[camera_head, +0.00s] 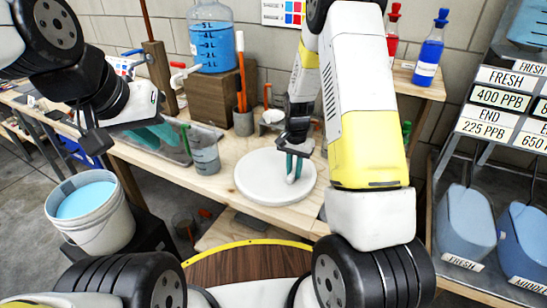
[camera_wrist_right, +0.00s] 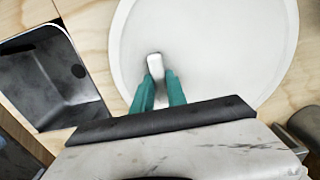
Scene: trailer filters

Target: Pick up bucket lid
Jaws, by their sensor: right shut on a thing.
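The bucket lid (camera_head: 256,182) is a flat white disc lying on the wooden bench. It fills much of the right wrist view (camera_wrist_right: 225,55). My right gripper (camera_head: 294,168) reaches down over the lid, right of its middle in the head view. Its teal fingers (camera_wrist_right: 158,80) are shut on the small pale handle (camera_wrist_right: 155,64) on top of the lid.
A grey cup (camera_head: 205,157) and a grey tray (camera_head: 190,147) are left of the lid. A wooden block (camera_head: 208,101) bears a blue water jug (camera_head: 211,45) behind. A red bottle (camera_head: 391,38) and a blue bottle (camera_head: 430,52) stand at the back right. Blue bins (camera_head: 465,225) hang at right.

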